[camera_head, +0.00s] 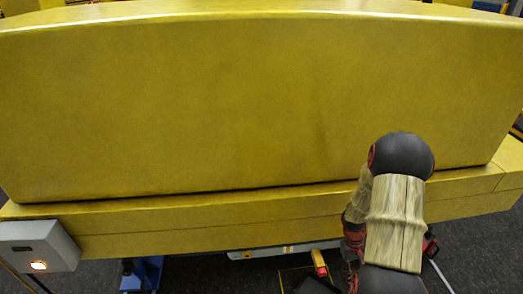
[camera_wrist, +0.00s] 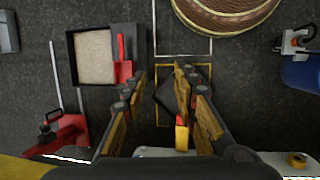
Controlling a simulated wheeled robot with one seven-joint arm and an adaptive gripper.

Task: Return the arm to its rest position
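My arm (camera_head: 396,220) shows at the lower right of the head view, bent at a black rounded joint, in front of the yellow boom (camera_head: 230,105). My gripper's fingers are not clearly visible there. In the wrist view my gripper (camera_wrist: 160,74) is open, its two wood-patterned fingers apart with nothing held between them. It points down over the dark floor, and a dark flat object (camera_wrist: 167,96) inside a yellow floor outline lies below the fingers, partly hidden.
The wrist view shows a dark tray (camera_wrist: 137,40) with beige contents and a red scoop (camera_wrist: 123,68), a coiled round reel (camera_wrist: 225,12), a red object (camera_wrist: 68,135) and a blue object (camera_wrist: 302,72). A grey box (camera_head: 38,245) with a lit lamp stands at the left.

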